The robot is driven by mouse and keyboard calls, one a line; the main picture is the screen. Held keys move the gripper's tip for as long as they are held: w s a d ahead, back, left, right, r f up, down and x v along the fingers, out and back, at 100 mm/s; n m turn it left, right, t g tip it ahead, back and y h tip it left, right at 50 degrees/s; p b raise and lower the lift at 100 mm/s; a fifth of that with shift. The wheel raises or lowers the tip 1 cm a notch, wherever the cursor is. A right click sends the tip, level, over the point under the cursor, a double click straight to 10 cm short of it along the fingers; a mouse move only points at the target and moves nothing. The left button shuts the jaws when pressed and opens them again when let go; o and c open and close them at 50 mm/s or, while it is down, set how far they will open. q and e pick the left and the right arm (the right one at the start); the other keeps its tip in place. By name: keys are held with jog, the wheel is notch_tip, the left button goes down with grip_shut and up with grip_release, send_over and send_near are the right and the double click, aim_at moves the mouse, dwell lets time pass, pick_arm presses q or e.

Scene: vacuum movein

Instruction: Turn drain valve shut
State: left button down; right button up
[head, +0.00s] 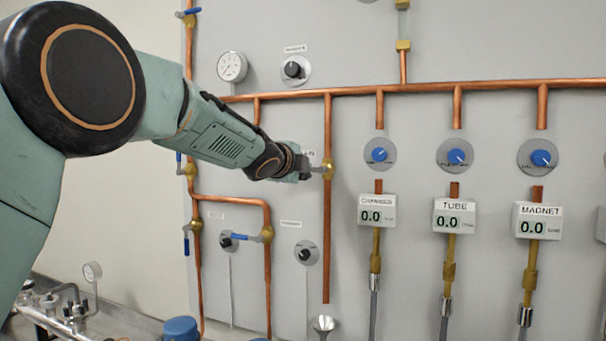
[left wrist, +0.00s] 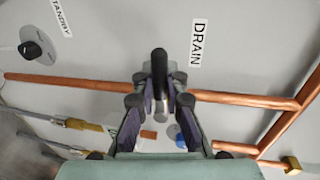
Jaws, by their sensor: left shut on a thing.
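The drain valve (head: 328,168) is a brass body on a vertical copper pipe on the grey panel, near the centre of the head view. My left arm reaches in from the left, and its gripper (head: 310,170) is at the valve's left side. In the left wrist view my left gripper (left wrist: 160,98) is shut on a dark valve handle (left wrist: 160,62), whose rounded end sticks out past the fingers. The DRAIN label (left wrist: 197,42) is on the panel just right of the handle. The handle's exact angle is hard to tell in the head view. My right gripper is not in view.
Blue-handled valves (head: 268,234) sit on the pipes left of the drain pipe. Blue knobs (head: 379,154) and the CHAMBER, TUBE and MAGNET displays (head: 454,219) are to the right. A funnel (head: 323,323) is below the pipe's open end. A STANDBY knob (left wrist: 31,49) is nearby.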

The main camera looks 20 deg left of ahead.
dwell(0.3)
pick_arm(q)
jog(key=c, duration=1.7)
grip_release()
jog(key=shift+c, duration=0.2)
jog(key=o, duration=0.4)
jog(key=shift+s+d+r, duration=0.1)
jog(key=shift+s+d, duration=0.1)
jog(key=shift+s, duration=0.05)
jog(key=shift+c, duration=0.2)
jog(key=shift+w+a, duration=0.2)
jog(key=shift+s, duration=0.1)
jog(key=s+r, duration=0.1)
jog(key=s, duration=0.6)
jog(key=shift+s+r, duration=0.2)
jog(key=shift+s, duration=0.05)
